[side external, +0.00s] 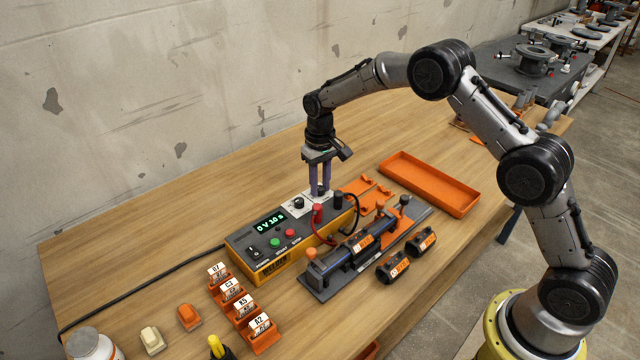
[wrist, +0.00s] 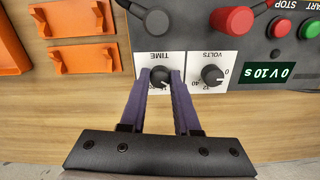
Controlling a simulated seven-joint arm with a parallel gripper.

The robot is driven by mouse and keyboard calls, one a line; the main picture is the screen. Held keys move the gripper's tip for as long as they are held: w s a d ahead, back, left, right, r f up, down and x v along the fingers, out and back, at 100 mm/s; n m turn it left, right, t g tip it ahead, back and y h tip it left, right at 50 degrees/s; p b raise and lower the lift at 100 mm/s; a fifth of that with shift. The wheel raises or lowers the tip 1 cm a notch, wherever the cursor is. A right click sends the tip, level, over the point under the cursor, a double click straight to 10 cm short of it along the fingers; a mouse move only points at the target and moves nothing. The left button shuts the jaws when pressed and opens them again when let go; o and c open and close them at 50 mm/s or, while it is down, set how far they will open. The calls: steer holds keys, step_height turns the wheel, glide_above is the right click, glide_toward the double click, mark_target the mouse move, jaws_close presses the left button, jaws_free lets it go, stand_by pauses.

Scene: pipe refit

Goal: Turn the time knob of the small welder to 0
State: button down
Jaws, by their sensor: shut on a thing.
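The small welder (side external: 262,262) is a yellow and dark grey box on the wooden bench. Its green display (side external: 269,223) reads 0 V 10 s, and it also shows in the wrist view (wrist: 281,72). In the wrist view, the black time knob (wrist: 161,77) sits on a white plate marked TIME. The volts knob (wrist: 212,75) is beside it, on its own white plate. My gripper (wrist: 162,80) points down with its two purple fingers on either side of the time knob, shut on it. The fingers hide part of the time scale.
Red and black plugs with cables rise from the welder's top. A clamp fixture holding a pipe (side external: 365,243) stands in front of the welder. An orange tray (side external: 428,182) lies to the right. Labelled orange holders (side external: 241,308) stand at the front left.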

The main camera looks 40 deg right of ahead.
mark_target(321, 188)
steer(key=n, duration=0.6)
steer(key=shift+n, duration=0.4)
stand_by(0.3)
steer(key=c, duration=0.6)
jaws_free()
steer(key=shift+c, duration=0.2)
step_height(321, 188, up, 14)
